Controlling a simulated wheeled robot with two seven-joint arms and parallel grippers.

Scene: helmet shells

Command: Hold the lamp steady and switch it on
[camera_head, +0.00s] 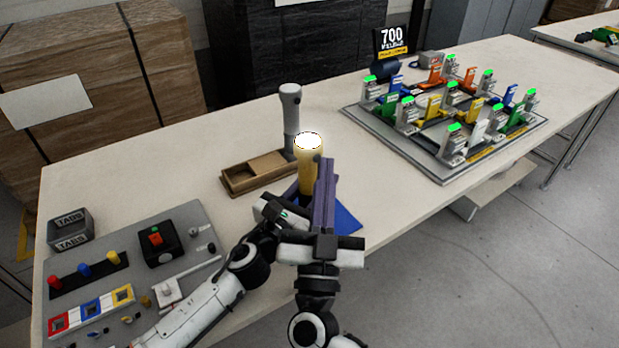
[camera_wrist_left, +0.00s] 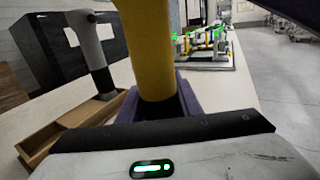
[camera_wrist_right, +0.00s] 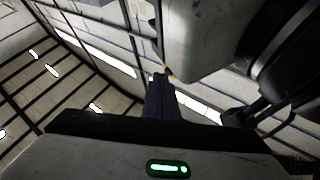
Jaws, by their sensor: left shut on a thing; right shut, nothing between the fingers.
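The lamp is a yellow upright cylinder (camera_head: 307,172) with a bright white top (camera_head: 308,140) that looks lit. Its yellow body (camera_wrist_left: 150,45) also fills the upper middle of the left wrist view. My left gripper (camera_wrist_left: 160,103) is shut around the lower part of the lamp. In the head view my right arm partly hides that grip. My right gripper (camera_head: 325,165) is shut and empty, its purple fingers pointing up just right of the lamp. In the right wrist view its closed fingers (camera_wrist_right: 162,95) show against the ceiling.
A wooden tray (camera_head: 240,180) with an upright grey-handled object (camera_head: 291,115) stands behind and left of the lamp. A blue mat (camera_head: 346,222) lies under my grippers. A grey control panel (camera_head: 200,240) is at the left, a board of coloured clips (camera_head: 440,170) at the right.

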